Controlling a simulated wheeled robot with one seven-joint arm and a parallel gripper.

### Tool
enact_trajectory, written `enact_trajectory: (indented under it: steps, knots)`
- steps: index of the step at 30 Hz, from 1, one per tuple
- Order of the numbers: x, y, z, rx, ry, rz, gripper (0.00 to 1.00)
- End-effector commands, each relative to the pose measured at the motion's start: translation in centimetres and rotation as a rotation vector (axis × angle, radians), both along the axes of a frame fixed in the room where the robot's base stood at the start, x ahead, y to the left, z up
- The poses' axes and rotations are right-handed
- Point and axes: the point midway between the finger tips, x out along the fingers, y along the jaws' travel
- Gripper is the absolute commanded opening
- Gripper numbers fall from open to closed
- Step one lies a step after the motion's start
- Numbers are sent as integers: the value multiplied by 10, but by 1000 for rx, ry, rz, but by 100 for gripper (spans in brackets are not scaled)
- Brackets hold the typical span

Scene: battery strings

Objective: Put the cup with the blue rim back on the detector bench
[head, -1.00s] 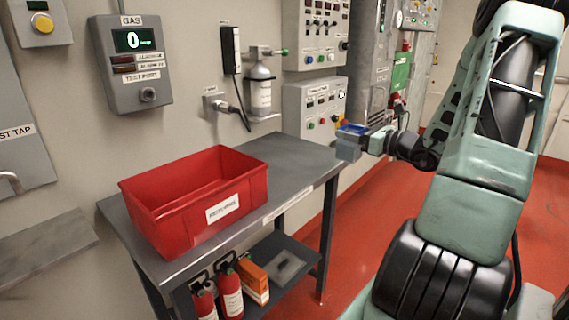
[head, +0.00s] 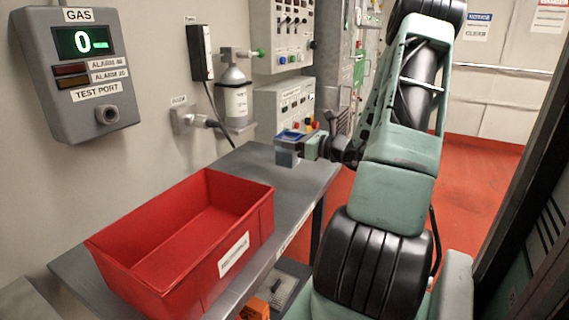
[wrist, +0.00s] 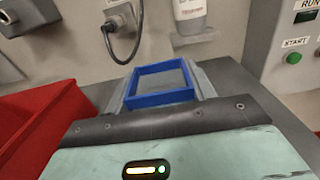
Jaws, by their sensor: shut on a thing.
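The cup with the blue rim (head: 291,134) is square, and its rim is up in both views. My gripper (head: 289,146) is shut on it, with the fingers on its sides. In the wrist view the blue rim (wrist: 160,103) shows between the fingers, and the inside looks empty.
A red bin (head: 240,235) takes up the near part of the bench. A bottle (head: 234,100) and a hose fitting are on the wall behind, with a control box (head: 285,103) at the far end. The bench top between bin and wall end is clear.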

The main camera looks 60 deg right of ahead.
Motion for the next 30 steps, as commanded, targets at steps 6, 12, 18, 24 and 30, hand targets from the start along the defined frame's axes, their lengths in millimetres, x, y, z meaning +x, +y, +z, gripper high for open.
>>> enact_trajectory:
  steps: [6,12,18,24,30]
  knots:
    - [0,0,-23,3,0,1,29]
    - [0,0,-51,3,-1,1,29]
    - [0,0,-57,-2,0,1,29]
    - [0,0,-58,-1,0,1,29]
    - [0,0,-59,-2,0,1,76]
